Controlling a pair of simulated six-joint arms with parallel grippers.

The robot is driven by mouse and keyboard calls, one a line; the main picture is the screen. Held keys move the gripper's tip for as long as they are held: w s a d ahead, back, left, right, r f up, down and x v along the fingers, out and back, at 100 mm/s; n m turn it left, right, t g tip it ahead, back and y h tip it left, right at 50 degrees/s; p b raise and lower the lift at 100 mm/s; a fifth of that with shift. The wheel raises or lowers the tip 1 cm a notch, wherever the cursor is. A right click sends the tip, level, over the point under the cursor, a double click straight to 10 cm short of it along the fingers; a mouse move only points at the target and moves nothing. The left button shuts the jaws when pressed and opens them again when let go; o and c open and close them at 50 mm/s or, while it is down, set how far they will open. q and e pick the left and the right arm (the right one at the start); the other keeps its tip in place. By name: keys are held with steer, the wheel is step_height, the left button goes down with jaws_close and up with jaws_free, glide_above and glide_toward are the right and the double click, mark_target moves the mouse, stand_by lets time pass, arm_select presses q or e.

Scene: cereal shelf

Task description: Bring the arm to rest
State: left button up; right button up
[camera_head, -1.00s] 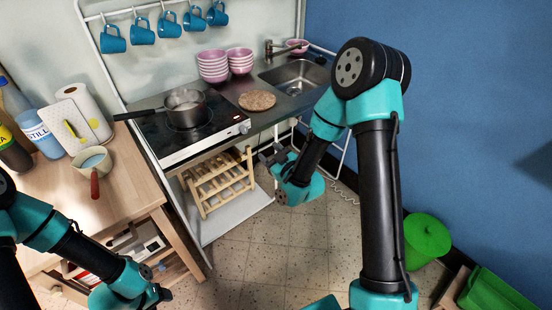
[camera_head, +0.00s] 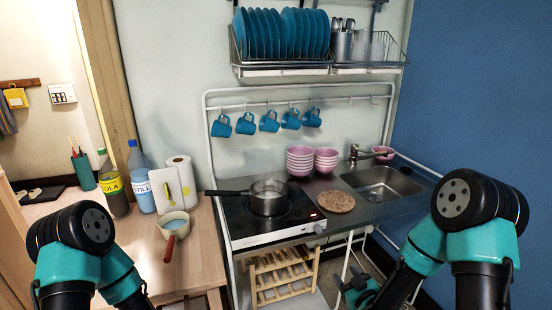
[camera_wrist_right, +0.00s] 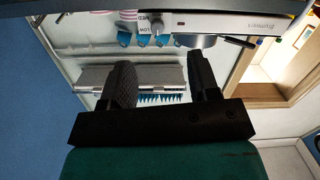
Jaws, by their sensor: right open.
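My right arm comes in from the lower right of the head view. Its gripper (camera_head: 350,284) hangs low in front of the kitchen unit, to the right of the wooden rack (camera_head: 282,274). In the right wrist view, the two dark fingers of this gripper (camera_wrist_right: 162,82) stand apart with nothing held between them. My left arm shows at the lower left of the head view, in front of the wooden counter; its gripper is outside the frame.
A pan (camera_head: 269,197) sits on the hob (camera_head: 240,228), beside a round cork mat (camera_head: 337,201) and the sink (camera_head: 385,184). A handled pot (camera_head: 174,224) and bottles stand on the wooden counter (camera_head: 200,262). Blue mugs (camera_head: 269,122) hang below a plate rack (camera_head: 285,71).

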steer(key=s+a+f+m+g, duration=0.15)
steer(key=s+f+g, duration=0.25)
steer(key=f, duration=0.4)
steer(key=s+f+m+g, duration=0.3)
steer(key=s+f+g, duration=0.2)
steer(key=f, duration=0.2)
steer(key=s+f+m+g, duration=0.1)
steer(key=s+f+g, duration=0.2)
steer(key=s, duration=0.2)
steer(key=s+a+f+m+g, duration=0.1)
steer(key=s+f+g, duration=0.2)
steer(key=s, duration=0.3)
steer(key=shift+a+m+h, duration=0.2)
steer(key=shift+m+h, duration=0.15)
steer(key=shift+h, duration=0.05)
